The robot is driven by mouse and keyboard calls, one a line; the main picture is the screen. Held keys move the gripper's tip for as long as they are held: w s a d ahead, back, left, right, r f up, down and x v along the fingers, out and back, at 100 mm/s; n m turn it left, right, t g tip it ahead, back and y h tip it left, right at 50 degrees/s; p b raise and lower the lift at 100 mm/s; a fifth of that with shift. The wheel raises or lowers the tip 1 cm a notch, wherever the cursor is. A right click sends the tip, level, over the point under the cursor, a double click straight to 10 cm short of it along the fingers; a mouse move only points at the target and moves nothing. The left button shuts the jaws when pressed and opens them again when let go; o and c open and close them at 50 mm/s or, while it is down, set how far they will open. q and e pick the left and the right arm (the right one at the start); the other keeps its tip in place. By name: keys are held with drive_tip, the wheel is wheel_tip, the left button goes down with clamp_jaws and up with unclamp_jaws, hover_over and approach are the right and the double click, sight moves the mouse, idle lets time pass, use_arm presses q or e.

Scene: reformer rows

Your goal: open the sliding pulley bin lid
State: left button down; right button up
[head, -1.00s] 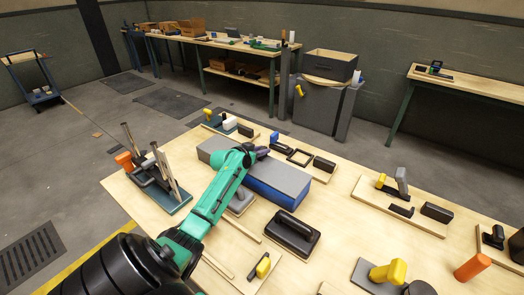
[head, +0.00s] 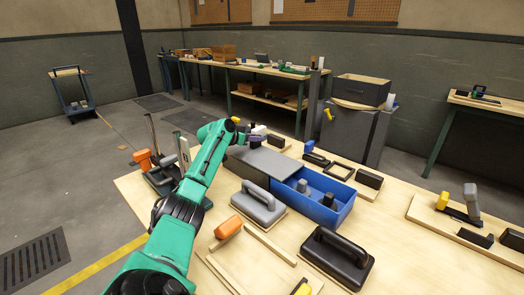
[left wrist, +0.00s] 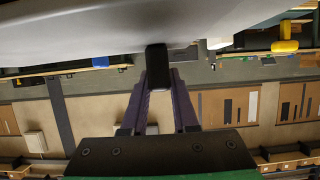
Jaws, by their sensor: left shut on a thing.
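The pulley bin is a blue box (head: 343,204) on the wooden bench, with a flat grey lid (head: 262,162) over its left part. The right part of the bin is uncovered, and dark grey pieces (head: 304,186) show inside. My left gripper (head: 256,138) is at the lid's far edge. In the left wrist view its purple fingers (left wrist: 158,88) are shut on a small black handle (left wrist: 157,60) under the pale lid (left wrist: 110,25). The handle is hidden by my gripper in the head view. My right gripper is not in view.
A grey handled block (head: 260,205) and a black one (head: 337,257) stand in front of the bin. An orange-handled tool (head: 229,227) lies near wooden strips. A rack with upright plates (head: 166,172) stands left of my arm. Black blocks (head: 369,178) sit behind the bin.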

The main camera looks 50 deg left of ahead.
use_arm(q)
drive_tip(key=shift+a, duration=0.2)
drive_tip(key=shift+d, duration=0.1)
drive_tip(key=c, duration=0.7)
unclamp_jaws()
drive_tip(key=shift+w, duration=0.1)
drive_tip(key=shift+w+f, duration=0.1)
wheel_tip(320, 180, up, 8)
drive_tip(key=shift+r+p, duration=0.25)
drive_tip(key=shift+p, duration=0.2)
wheel_tip(320, 180, up, 12)
drive_tip(key=p, duration=0.3)
drive_tip(key=shift+d+f+p, duration=0.1)
drive_tip(key=shift+f+p, duration=0.1)
drive_tip(key=shift+p, duration=0.15)
